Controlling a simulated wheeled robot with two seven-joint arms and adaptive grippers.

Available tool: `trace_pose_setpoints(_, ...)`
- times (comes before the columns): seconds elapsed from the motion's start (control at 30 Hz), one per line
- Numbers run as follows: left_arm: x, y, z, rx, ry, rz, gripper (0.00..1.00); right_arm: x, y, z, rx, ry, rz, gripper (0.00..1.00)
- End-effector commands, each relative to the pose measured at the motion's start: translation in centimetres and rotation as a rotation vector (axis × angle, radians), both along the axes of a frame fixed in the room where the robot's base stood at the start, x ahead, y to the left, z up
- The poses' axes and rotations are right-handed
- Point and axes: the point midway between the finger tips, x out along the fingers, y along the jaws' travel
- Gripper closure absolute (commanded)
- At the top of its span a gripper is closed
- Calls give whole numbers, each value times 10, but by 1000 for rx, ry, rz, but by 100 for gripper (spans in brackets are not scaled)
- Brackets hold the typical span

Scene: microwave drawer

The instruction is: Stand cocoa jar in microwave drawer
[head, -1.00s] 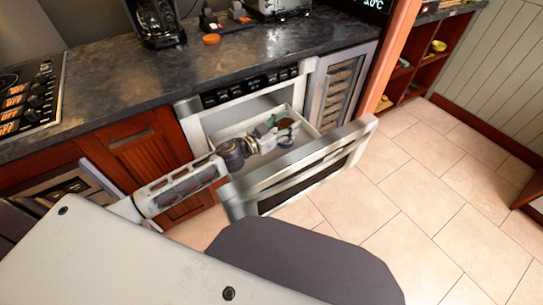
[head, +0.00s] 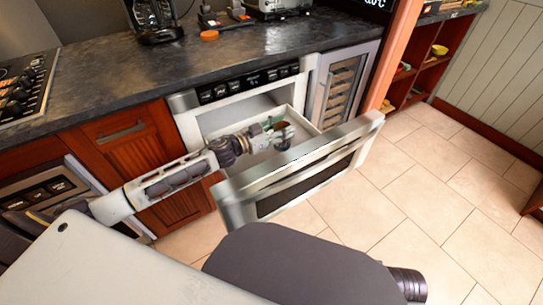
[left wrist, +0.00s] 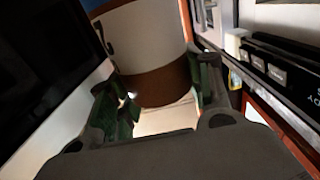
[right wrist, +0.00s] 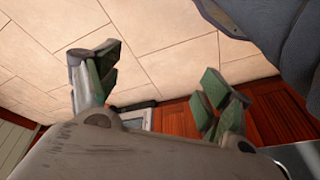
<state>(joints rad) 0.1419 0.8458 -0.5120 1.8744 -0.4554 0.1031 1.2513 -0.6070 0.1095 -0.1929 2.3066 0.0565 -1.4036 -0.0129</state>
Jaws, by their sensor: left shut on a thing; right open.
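The cocoa jar (left wrist: 150,45) has a white label and a brown band at its near end, with blue at the picture's top edge. My left gripper (head: 278,132) is shut on it, with a green-padded finger on each side. The gripper is over the open microwave drawer (head: 298,165); I cannot tell whether the jar touches the drawer floor. My right gripper (right wrist: 158,88) is open and empty, its fingers wide apart over the floor.
The drawer's steel front stands pulled out from the counter (head: 110,85). A wine cooler (head: 338,90) is to its right and a red wooden cabinet (head: 130,150) to its left. The tiled floor (head: 430,190) at the right is clear.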

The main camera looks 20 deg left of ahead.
Motion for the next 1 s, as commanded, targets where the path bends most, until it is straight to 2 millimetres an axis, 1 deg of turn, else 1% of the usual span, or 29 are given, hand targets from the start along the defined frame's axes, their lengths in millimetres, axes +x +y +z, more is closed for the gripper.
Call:
trace_pose_setpoints(0.4,1,0,0,-1,-1,-2,94,0,0,3,1,-1,0,21)
trace_pose_setpoints(0.53,1,0,-4,-1,-1,-1,94,0,0,4,3,-5,1,21)
trace_pose_setpoints(0.67,1,1,-15,-1,0,0,94,0,1,8,7,-14,2,21)
trace_pose_setpoints(0.8,0,0,-32,-2,1,-1,94,-1,3,17,18,-35,5,21)
trace_pose_setpoints(1.0,1,0,-53,-1,0,0,94,1,8,10,44,-63,6,21)
